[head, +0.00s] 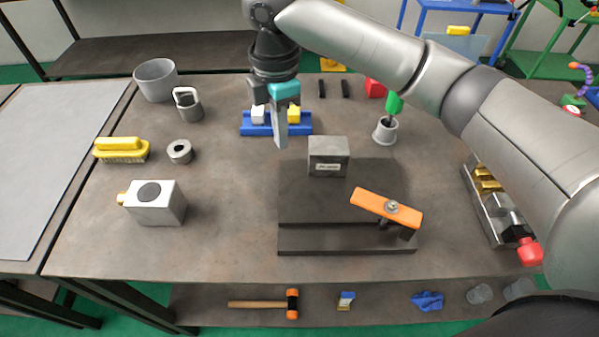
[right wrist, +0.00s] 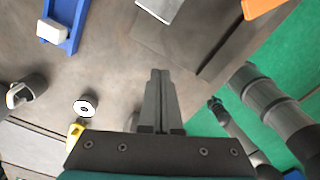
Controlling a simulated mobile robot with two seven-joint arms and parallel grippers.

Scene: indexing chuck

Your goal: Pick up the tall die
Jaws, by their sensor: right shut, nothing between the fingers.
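A blue tray (head: 276,130) stands at the back middle of the table, holding a white block (head: 258,114) and a yellow-and-white block (head: 294,115). I cannot tell for sure which piece is the tall die; these blocks are the likeliest. In the right wrist view the blue tray (right wrist: 72,38) and a white block (right wrist: 51,31) show at the upper left. My right gripper (head: 280,145) points down in front of the tray, shut and empty, partly covering it. Its closed fingers (right wrist: 158,75) show in the right wrist view, apart from the blocks. My left gripper is out of view.
A grey block (head: 328,156) stands on a dark plate (head: 310,205) with an orange clamp bar (head: 386,207). A grey ring (head: 180,151), a yellow brush (head: 121,149) and a metal box (head: 157,203) lie left. A grey cup (head: 384,131) with a green-handled tool stands right.

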